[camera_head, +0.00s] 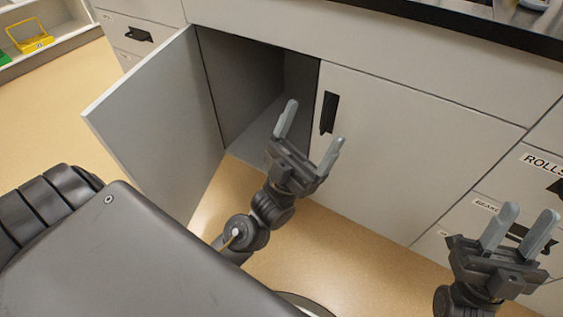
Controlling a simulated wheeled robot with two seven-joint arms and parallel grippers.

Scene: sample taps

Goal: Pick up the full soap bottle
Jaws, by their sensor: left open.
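My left gripper (309,137) is open and empty, its fingers pointing up in front of the open cabinet. My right gripper (519,229) is at the lower right with its two fingers apart and nothing between them, in front of the drawers. No soap bottle can be made out. The open cabinet (260,128) is dark inside, and the part of its interior that shows looks empty. Its inner right side is hidden behind the closed door and my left gripper.
The left cabinet door (160,125) stands swung open. The right door (420,140) with a black handle (328,112) is closed. Labelled drawers (535,185) are at the right. A shelf with a yellow basket (33,42) is at the upper left. Floor (50,115) there is clear.

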